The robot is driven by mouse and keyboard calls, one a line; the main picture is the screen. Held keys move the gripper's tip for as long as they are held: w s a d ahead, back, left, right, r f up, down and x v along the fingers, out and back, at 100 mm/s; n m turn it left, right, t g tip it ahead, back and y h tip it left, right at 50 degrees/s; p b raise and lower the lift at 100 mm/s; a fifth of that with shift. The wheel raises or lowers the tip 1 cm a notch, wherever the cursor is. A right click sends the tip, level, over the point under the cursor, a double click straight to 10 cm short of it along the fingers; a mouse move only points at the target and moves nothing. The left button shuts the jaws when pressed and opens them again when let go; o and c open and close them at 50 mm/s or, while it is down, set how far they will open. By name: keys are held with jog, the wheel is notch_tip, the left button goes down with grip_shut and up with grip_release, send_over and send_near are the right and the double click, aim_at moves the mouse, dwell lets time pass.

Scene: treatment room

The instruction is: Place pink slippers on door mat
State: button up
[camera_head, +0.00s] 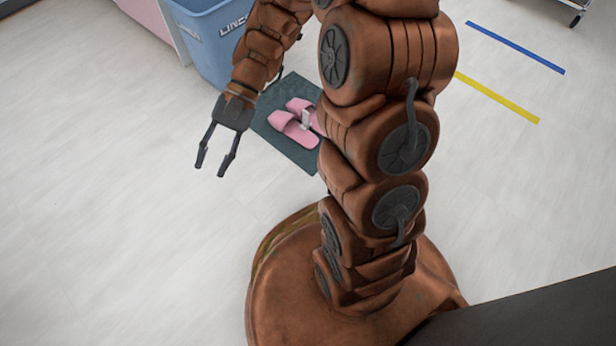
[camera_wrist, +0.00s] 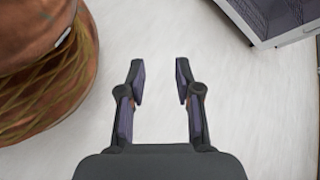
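Pink slippers (camera_head: 296,131) lie on a dark grey-green door mat (camera_head: 303,158) on the floor in the head view. A small white piece sits between them, and my arm hides their right side and part of the mat. My gripper (camera_head: 210,174) is to the left of the mat, apart from the slippers, with its two fingers spread and nothing between them. The wrist view shows the same open, empty gripper (camera_wrist: 159,83) over bare floor. The slippers and mat are not in the wrist view.
A blue bin (camera_head: 213,42) stands behind the mat, beside a pink-and-white unit (camera_head: 152,14). Blue tape (camera_head: 515,47) and yellow tape (camera_head: 497,98) mark the floor at right. The floor at left is clear. A grey-edged object (camera_wrist: 272,18) is at the wrist view's upper right.

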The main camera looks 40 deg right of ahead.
jog(key=s+d+r+n+t+h, duration=0.2)
jog(key=s+d+n+h, duration=0.4)
jog(key=s+d+h, duration=0.4)
jog(key=s+d, duration=0.1)
jog(key=s, duration=0.4)
jog(key=shift+s+d+r, duration=0.25)
jog(key=shift+r, duration=0.05)
